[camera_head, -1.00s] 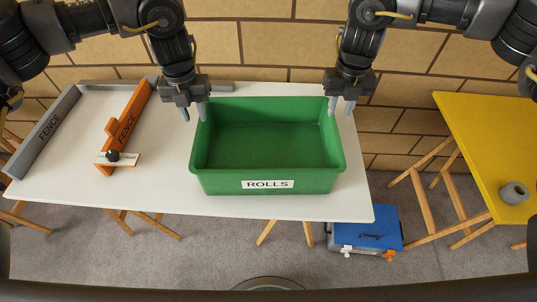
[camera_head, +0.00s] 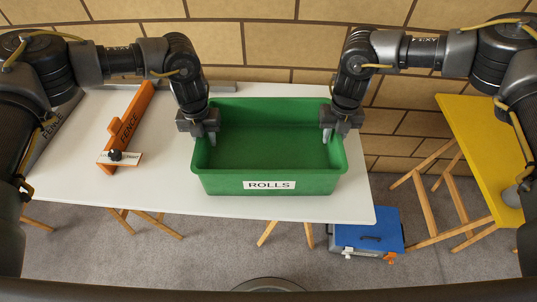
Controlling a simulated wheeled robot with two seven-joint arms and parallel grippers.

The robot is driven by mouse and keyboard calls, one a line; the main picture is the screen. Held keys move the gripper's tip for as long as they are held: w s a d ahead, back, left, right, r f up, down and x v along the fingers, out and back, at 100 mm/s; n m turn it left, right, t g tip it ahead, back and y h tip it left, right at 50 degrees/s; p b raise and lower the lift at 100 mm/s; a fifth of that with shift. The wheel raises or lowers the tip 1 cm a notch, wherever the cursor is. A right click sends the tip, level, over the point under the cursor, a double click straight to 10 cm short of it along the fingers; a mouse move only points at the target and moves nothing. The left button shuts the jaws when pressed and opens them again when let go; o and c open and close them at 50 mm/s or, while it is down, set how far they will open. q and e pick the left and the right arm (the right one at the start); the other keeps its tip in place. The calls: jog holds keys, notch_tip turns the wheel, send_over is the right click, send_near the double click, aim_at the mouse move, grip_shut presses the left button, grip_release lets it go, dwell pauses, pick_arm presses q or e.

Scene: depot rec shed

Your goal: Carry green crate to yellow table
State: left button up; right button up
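The green crate (camera_head: 268,186), labelled ROLLS, stands upright on the white table (camera_head: 100,190). My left gripper (camera_head: 205,137) is at the crate's left wall, with one finger inside the crate and the other near the outside. My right gripper (camera_head: 335,135) is at the right wall in the same way. Both look open, with a gap still showing between the fingers; the wall contact is partly hidden. The yellow table (camera_head: 480,140) is at the right, partly covered by my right arm.
An orange fence piece (camera_head: 127,125) and a grey fence piece (camera_head: 50,135) lie on the white table's left side. A grey roll (camera_head: 511,196) on the yellow table is partly hidden. A blue case (camera_head: 367,233) sits on the floor between the tables. A brick wall is behind.

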pick_arm(q)
jog(key=shift+c, duration=0.3)
pick_arm(e)
jog(key=shift+f, duration=0.1)
jog(key=shift+c, duration=0.3)
pick_arm(q)
grip_shut()
pick_arm(e)
grip_shut()
dwell(0.6)
